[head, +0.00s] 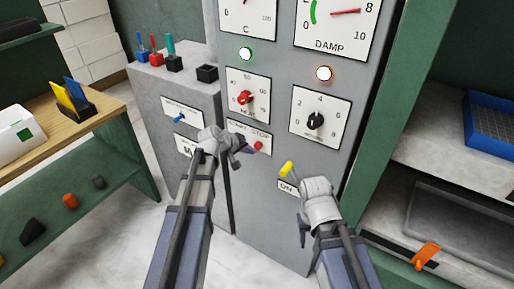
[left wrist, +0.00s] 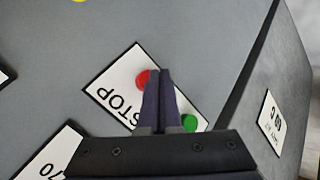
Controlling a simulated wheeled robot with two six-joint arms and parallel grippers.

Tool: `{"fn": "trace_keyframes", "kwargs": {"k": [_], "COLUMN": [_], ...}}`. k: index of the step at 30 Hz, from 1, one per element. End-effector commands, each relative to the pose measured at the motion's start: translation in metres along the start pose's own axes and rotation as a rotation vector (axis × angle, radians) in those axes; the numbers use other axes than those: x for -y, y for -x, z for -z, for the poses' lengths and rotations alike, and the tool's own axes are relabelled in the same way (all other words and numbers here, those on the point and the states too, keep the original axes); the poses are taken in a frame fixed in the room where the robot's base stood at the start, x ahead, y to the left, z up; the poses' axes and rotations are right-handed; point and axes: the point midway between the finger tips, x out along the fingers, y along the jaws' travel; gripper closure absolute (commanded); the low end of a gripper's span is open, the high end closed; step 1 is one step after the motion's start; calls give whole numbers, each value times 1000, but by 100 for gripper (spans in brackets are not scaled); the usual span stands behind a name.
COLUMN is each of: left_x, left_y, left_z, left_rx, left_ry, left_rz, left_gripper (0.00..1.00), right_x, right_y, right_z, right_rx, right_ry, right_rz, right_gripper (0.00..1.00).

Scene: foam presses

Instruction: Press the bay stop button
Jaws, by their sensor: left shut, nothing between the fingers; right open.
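The red stop button (head: 258,146) is on a white plate marked STOP on the grey panel front. In the left wrist view the red button (left wrist: 143,79) shows just left of my fingertips, partly covered by them. A green button (left wrist: 190,122) is on the same plate, right of the fingers. My left gripper (head: 244,150) is shut and empty, its tips at the plate beside the red button. I cannot tell whether they touch it. My right gripper (head: 300,208) is open and empty, low in front of the panel.
A yellow-tipped lever (head: 287,168) above an ON label is close to my right gripper. A red knob (head: 245,97) and a black knob (head: 316,121) sit above. A grey cabinet (head: 180,88) adjoins on the left; shelves with a blue crate (head: 491,126) stand right.

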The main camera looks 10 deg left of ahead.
Motion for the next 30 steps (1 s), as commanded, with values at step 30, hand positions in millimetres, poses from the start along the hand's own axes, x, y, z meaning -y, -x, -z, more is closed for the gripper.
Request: {"fn": "trace_keyframes", "kwargs": {"k": [30], "left_x": [-5], "left_y": [-7], "left_z": [6], "left_rx": [0], "left_ry": [0], "left_rz": [0], "left_gripper": [100], "right_x": [0], "right_y": [0], "right_z": [0], "right_rx": [0], "right_ry": [0], "right_rz": [0], "right_gripper": [50]}}
